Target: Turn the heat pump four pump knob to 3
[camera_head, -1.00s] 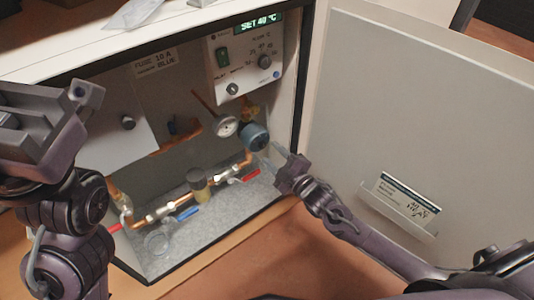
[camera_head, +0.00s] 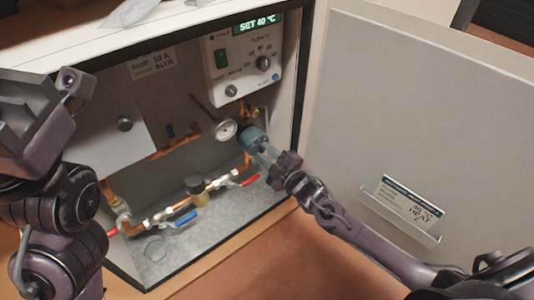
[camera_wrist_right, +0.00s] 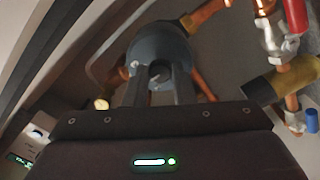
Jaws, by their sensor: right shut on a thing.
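The heat pump is an open white cabinet with copper pipes inside. Its round blue-grey pump (camera_head: 253,138) sits on the pipe at the right, and it also shows in the right wrist view (camera_wrist_right: 160,42). My right gripper (camera_head: 266,153) reaches in from the lower right, its fingers at the pump's front. In the right wrist view the two fingers (camera_wrist_right: 160,78) are close together against the pump face, shut on the pump knob, which is mostly hidden between them. Its setting cannot be read. My left gripper (camera_head: 40,110) is at the left edge; its fingers are not clear.
A control panel (camera_head: 242,65) reading SET 40 °C is above the pump. A round gauge (camera_head: 224,130) is left of the pump. Valves with red (camera_head: 250,180) and blue (camera_head: 185,219) handles lie below. The open door (camera_head: 420,120) with a card holder (camera_head: 402,212) stands right.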

